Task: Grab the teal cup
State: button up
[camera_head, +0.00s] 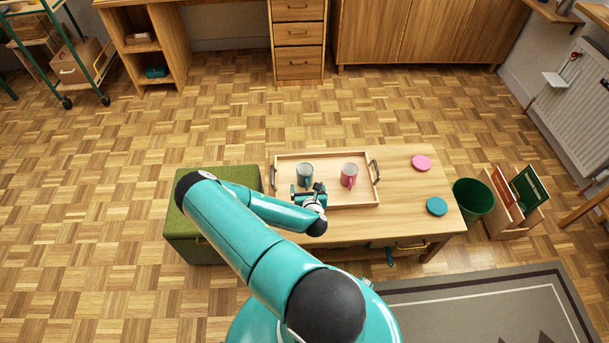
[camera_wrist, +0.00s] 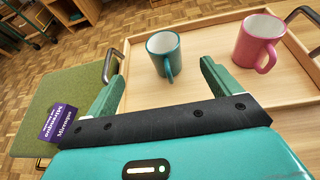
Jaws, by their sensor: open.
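The teal cup (camera_head: 305,174) stands upright in a light wooden tray (camera_head: 335,202) on a low wooden table. In the wrist view the teal cup (camera_wrist: 163,53) shows its white inside, with its handle toward me. It lies just beyond my gripper (camera_wrist: 160,78), between the lines of the two fingers. My gripper is open and empty; the fingers do not surround the cup. In the head view my gripper (camera_head: 309,192) is at the tray's near side, close to the cup. A pink cup (camera_head: 349,176) stands to the right in the same tray, and it also shows in the wrist view (camera_wrist: 258,42).
The tray has dark handles at both ends. A pink coaster (camera_head: 422,163) and a teal coaster (camera_head: 437,206) lie on the table's right part. A green ottoman (camera_head: 197,244) stands at the left, and a green bin (camera_head: 474,200) at the right.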

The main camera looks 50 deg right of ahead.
aim_at(304, 166)
jog(key=shift+n, duration=0.3)
jog(key=x, duration=1.3)
jog(key=shift+s+d+f, duration=0.1)
jog(key=shift+d+f, duration=0.15)
jog(key=shift+d, duration=0.05)
jog(key=c, duration=1.2)
jog(key=shift+r, duration=0.1)
